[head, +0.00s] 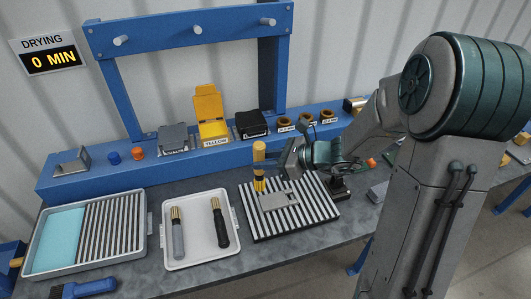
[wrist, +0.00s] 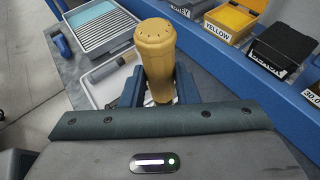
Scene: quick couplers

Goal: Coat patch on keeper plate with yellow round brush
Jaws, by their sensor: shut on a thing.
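The yellow round brush (head: 259,152) is upright in my gripper (head: 270,161). In the wrist view my gripper (wrist: 157,92) is shut around the brush's yellow handle (wrist: 156,50). The brush's lower end points down at the left edge of the keeper plate (head: 279,201), a flat grey plate on a black-and-white striped mat (head: 318,198). I cannot tell whether the bristles touch the plate. A patch on the plate is too small to make out. The yellow paint pot (head: 210,112) stands on the blue shelf with its lid up, behind the label YELLOW.
A white tray (head: 205,257) holds a grey brush (head: 178,235) and a black brush (head: 220,225). Left of it is a tray (head: 38,268) with a cyan part and a ribbed part. Grey (head: 173,138) and black (head: 250,123) pots flank the yellow one. A sign (head: 50,56) reads DRYING 0 MIN.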

